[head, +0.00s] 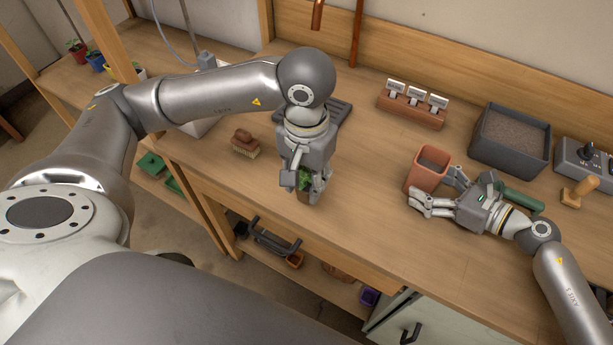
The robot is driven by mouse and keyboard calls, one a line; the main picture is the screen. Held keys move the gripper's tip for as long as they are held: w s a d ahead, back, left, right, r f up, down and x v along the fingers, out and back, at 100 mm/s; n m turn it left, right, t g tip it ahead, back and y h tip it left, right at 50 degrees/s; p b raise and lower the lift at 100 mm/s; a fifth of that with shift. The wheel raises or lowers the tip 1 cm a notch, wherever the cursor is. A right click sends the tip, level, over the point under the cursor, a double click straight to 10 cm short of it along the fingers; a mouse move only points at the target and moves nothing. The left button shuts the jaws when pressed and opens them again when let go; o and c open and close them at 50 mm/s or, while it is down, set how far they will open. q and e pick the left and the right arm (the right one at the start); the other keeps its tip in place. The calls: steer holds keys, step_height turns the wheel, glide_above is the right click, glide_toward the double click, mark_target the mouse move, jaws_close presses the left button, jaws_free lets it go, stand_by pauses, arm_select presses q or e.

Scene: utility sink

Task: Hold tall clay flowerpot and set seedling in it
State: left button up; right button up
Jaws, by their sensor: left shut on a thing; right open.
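The tall clay flowerpot (429,168) stands upright on the wooden bench, right of centre. My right gripper (432,190) is open, with its fingers low at the near right side of the pot. I cannot tell whether they touch it. My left gripper (308,186) points down near the bench's front edge, left of the pot. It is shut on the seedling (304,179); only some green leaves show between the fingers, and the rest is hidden.
A dark soil tray (510,141) and a grey control box with a joystick (583,160) stand behind and right of the pot. A labelled wooden block (411,106) is at the back. A brush (245,143) lies at left. Bench between gripper and pot is clear.

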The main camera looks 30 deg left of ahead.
steer(key=shift+w+a+f, duration=0.15)
steer(key=shift+a, duration=0.3)
steer(key=c, duration=0.8)
